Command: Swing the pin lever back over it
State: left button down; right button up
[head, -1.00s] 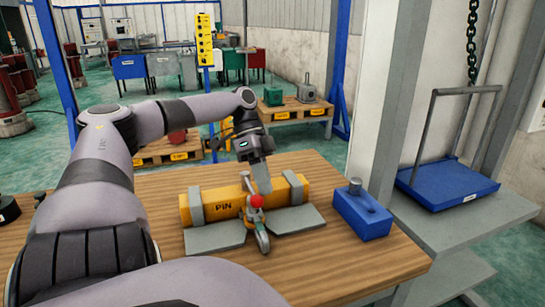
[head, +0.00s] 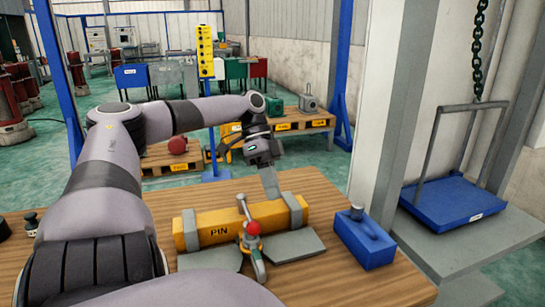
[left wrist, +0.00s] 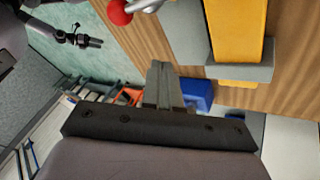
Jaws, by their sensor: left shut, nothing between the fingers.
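The yellow bar marked PIN (head: 218,231) lies on the table in two grey brackets (head: 191,231). The pin lever (head: 257,262), a metal clamp with a red ball (head: 253,228), stands at the bar's front middle. An upright metal part rises above the ball, in front of the bar. The red ball (left wrist: 121,11) also shows at the top of the left wrist view. My left gripper (head: 275,194) is shut and empty, pointing down over the bar, right of the lever. A dark gripper (left wrist: 90,42), apparently my right one, hangs over the floor; its jaws are unclear.
A blue block (head: 365,238) with a grey knob stands on the table to the right. Grey plates (head: 292,245) lie before the bar. The front right of the table (head: 350,285) is clear.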

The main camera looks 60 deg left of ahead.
pick_arm(q)
jog(key=w+a+r, duration=0.2)
jog(key=a+r, duration=0.2)
jog(key=r, duration=0.2)
jog(key=shift+r, duration=0.2)
jog(key=shift+w+d, duration=0.1)
dwell(0.6)
